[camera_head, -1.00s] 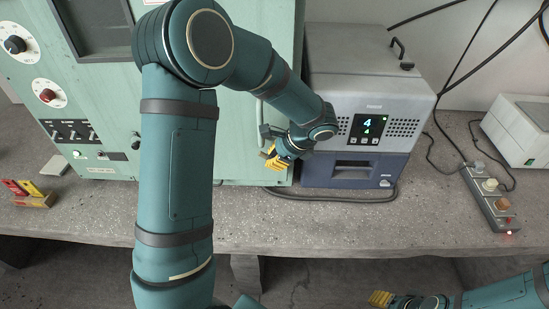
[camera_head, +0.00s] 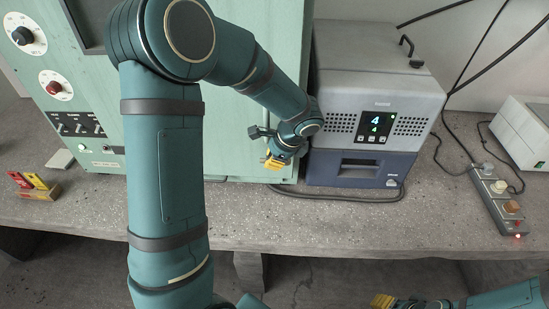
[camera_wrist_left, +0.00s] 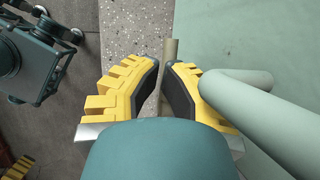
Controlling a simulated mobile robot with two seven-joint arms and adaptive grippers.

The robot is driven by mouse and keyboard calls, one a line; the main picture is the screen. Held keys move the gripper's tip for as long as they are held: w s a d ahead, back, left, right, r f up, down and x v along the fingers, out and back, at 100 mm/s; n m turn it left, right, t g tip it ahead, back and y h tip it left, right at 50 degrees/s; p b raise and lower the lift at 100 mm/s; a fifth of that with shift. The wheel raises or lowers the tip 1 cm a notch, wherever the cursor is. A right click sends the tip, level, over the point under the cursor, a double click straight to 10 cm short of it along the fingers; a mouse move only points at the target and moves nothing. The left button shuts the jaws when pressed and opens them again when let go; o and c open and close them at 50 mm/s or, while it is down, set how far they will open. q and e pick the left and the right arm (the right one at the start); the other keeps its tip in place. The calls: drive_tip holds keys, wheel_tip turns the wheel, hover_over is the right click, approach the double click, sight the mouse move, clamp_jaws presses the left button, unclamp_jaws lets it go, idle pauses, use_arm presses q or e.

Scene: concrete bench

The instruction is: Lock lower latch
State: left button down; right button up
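The green cabinet (camera_head: 225,155) stands on the bench, and my left arm crosses in front of it. My left gripper (camera_head: 273,161) is at the lower right part of the cabinet front. In the left wrist view its two yellow fingers with dark pads (camera_wrist_left: 166,75) are apart with a narrow gap. A short tan bar (camera_wrist_left: 170,50), perhaps the lower latch, shows at the fingertips; I cannot tell whether they touch it. A thick pale green bar (camera_wrist_left: 265,115) runs beside the right finger. My right gripper (camera_head: 382,301) is low at the front, its fingers unclear.
A grey and blue device (camera_head: 362,165) with a lit display stands close right of the cabinet, a black cable before it. A power strip (camera_head: 498,200) and white box (camera_head: 525,130) are farther right. The front bench strip is clear.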

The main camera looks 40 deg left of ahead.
use_arm(q)
drive_tip(key=shift+f, duration=0.15)
idle(0.5)
drive_tip(key=v, duration=1.2)
drive_tip(key=s+d+f+n+h, duration=0.3)
drive_tip(key=d+f, duration=0.3)
drive_tip(key=f, duration=0.4)
drive_tip(key=s+d+f+n+t+h, duration=0.1)
drive_tip(key=s+d+f+n+h, duration=0.2)
drive_tip(key=f, duration=0.7)
drive_tip(key=s+d+f+n+t+h, duration=0.1)
drive_tip(key=s+d+f+n+h, duration=0.1)
drive_tip(key=s+d+f+n, duration=0.3)
drive_tip(key=d+f+n, duration=0.3)
drive_tip(key=f, duration=0.2)
drive_tip(key=shift+s+d+f+h, duration=0.35)
drive_tip(key=shift+h, duration=0.05)
